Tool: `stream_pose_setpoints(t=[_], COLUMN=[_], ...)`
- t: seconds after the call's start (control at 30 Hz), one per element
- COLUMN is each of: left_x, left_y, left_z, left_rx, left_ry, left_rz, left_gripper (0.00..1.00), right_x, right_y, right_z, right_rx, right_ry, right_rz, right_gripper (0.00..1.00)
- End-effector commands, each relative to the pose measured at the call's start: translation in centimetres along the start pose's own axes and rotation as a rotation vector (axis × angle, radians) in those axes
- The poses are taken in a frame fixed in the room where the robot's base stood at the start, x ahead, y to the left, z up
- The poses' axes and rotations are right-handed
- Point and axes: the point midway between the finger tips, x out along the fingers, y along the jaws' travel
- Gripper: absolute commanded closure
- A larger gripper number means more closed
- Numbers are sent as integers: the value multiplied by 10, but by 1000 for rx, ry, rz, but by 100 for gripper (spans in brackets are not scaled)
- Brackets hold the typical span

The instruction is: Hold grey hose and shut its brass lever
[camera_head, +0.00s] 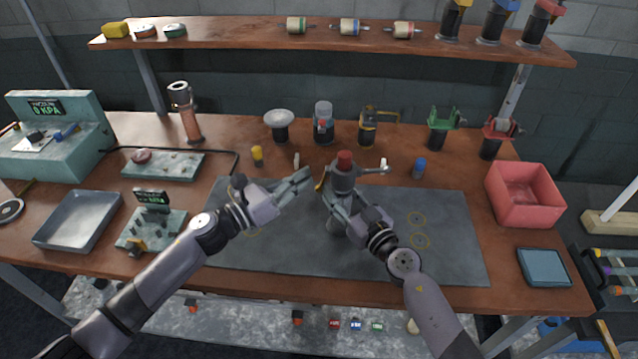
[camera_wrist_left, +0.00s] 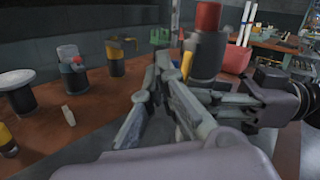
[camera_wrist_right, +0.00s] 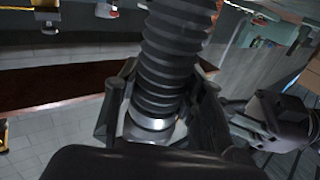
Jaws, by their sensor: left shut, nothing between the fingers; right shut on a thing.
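The grey hose (camera_head: 343,181) with a red top stands upright over the mat in the head view; its ribbed dark side fills the middle of the right wrist view (camera_wrist_right: 172,62). My right gripper (camera_head: 338,208) is shut around its lower part. A yellow, brass-like lever (camera_head: 320,183) shows at the hose's left side, and a yellow piece also shows beside the red-topped body in the left wrist view (camera_wrist_left: 187,63). My left gripper (camera_head: 306,179) is shut and empty, just left of the lever. Whether it touches the lever cannot be told.
A grey mat (camera_head: 290,255) covers the middle of the bench, mostly clear. Several holders stand behind, including a white-topped stand (camera_head: 278,122) and a black one with a brass arm (camera_head: 368,128). A red bin (camera_head: 523,195) is at right; a metal tray (camera_head: 78,220) is at left.

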Motion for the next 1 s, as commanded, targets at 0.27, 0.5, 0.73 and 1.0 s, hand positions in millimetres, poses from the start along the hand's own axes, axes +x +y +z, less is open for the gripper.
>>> stream_pose_setpoints(t=[0.27,0.5,0.73,1.0], left_x=[0,0,2,6], left_y=[0,0,-2,-4], left_z=[0,0,-2,-4], left_rx=[0,0,-1,0], left_ry=[0,0,0,0], left_rz=[0,0,0,1], left_gripper=[100,100,100,100], right_x=[0,0,0,0], right_y=[0,0,0,0], right_z=[0,0,0,0], right_rx=[0,0,0,0], right_ry=[0,0,0,0], right_rz=[0,0,0,0], right_gripper=[100,100,100,100])
